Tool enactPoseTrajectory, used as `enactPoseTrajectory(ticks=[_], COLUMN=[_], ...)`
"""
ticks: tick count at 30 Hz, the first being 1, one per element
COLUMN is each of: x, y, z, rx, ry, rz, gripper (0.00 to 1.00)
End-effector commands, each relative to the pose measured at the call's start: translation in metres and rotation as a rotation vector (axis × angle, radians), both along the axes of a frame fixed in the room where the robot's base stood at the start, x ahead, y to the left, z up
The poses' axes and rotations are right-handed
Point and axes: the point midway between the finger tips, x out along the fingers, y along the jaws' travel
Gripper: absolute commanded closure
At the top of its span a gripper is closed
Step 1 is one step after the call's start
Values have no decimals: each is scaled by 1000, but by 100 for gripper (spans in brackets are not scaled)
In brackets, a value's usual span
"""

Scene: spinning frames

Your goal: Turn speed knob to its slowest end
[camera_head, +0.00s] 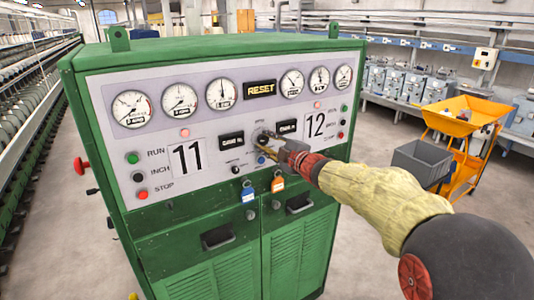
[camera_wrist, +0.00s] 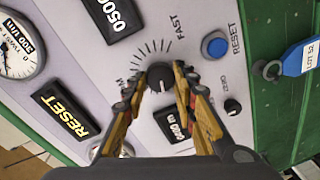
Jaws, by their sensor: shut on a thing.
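The speed knob (camera_wrist: 159,74) is a small dark round knob on the pale control panel (camera_wrist: 215,15). Tick marks fan around part of it in the wrist view, with FAST printed at one end; the label at the other end is mostly hidden by a finger. My gripper (camera_wrist: 161,79) has its orange-brown fingers closed on opposite sides of the knob. I cannot make out where its pointer sits. In the head view my gripper (camera_head: 272,146) reaches the panel from the right, and the knob (camera_head: 263,137) is largely covered by it.
Near the knob are a blue button (camera_wrist: 214,46), a smaller black knob (camera_wrist: 232,106) and a RESET plate (camera_wrist: 67,112). Blue and orange tags (camera_head: 278,185) hang below on the green cabinet (camera_head: 190,245). A yellow cart (camera_head: 465,115) and grey bin (camera_head: 422,162) stand at right.

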Motion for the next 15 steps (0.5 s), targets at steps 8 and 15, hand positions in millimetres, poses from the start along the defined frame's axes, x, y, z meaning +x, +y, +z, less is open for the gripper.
enactPoseTrajectory(ticks=[8, 15], x=[-1, -1], y=[1, 2], z=[-5, -6], rx=[-219, -407], ry=[-149, -275], rz=[1, 1], gripper=[98, 98])
